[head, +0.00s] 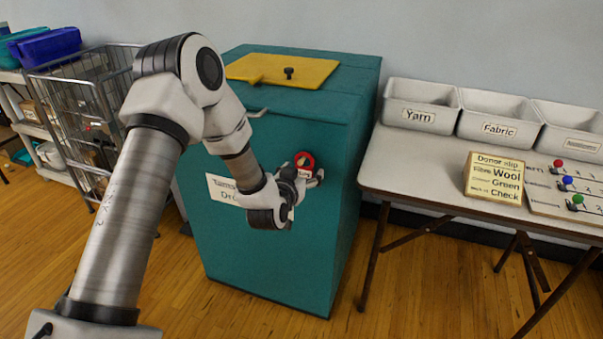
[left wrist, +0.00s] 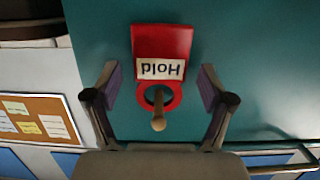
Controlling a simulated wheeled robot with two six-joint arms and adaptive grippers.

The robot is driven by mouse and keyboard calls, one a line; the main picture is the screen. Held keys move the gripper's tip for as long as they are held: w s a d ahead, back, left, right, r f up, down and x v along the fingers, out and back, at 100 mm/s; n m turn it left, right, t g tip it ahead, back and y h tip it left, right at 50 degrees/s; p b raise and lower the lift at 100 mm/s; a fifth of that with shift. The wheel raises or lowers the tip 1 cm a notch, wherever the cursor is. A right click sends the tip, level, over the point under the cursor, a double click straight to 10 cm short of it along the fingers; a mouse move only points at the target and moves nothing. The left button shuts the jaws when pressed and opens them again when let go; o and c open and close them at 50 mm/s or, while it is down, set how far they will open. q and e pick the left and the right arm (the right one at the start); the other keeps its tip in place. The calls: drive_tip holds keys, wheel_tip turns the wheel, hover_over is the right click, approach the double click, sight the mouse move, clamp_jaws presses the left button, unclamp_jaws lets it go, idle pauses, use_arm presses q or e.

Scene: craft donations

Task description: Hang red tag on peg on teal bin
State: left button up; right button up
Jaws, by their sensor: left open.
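The red tag (head: 304,158), with a ring and a pale label reading "Hold", is at the front of the teal bin (head: 262,262). In the left wrist view the red tag (left wrist: 162,42) appears upside down, with its ring around the wooden peg (left wrist: 158,121), whose end sticks out through the hole. My left gripper (head: 307,178) is open in front of the bin. In the left wrist view its fingers (left wrist: 158,86) stand on either side of the tag, with a gap on each side. My right gripper is not in view.
A yellow lid (head: 270,69) with a black knob lies on the bin. A table (head: 410,165) at the right holds a donor slip (head: 495,178), grey trays (head: 420,107) and a board with coloured knobs. A wire cart (head: 85,100) stands left. Wooden floor shows in front.

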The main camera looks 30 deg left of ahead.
use_arm(q)
drive_tip(key=v, duration=1.2)
drive_tip(key=s+d+f+m+g+h, duration=0.1)
drive_tip(key=s+d+f+g, duration=0.2)
drive_tip(key=f, duration=0.5)
drive_tip(key=s+d+f+m+g+h, duration=0.1)
drive_tip(key=s+d+f+m+g, duration=0.2)
drive_tip(key=f, duration=0.4)
drive_tip(key=s+d+f+g+h, duration=0.1)
drive_tip(key=s+d+f, duration=0.2)
drive_tip(key=s+f, duration=0.35)
drive_tip(key=s+d+f+n+g, duration=0.1)
drive_tip(key=s+f+g, duration=0.35)
drive_tip(key=s, duration=0.25)
drive_tip(key=s+d+f+g, duration=0.2)
drive_tip(key=s+f+g, duration=0.1)
drive_tip(key=s+f, duration=0.3)
wheel_tip(320, 180, up, 18)
drive_tip(key=s+p, duration=0.1)
drive_tip(key=p, duration=1.5)
drive_tip(key=shift+s+a+n+g+h, duration=0.15)
drive_tip(key=shift+s+n+g+h, duration=0.15)
drive_tip(key=shift+n+g, duration=0.1)
drive_tip(key=shift+p, duration=0.3)
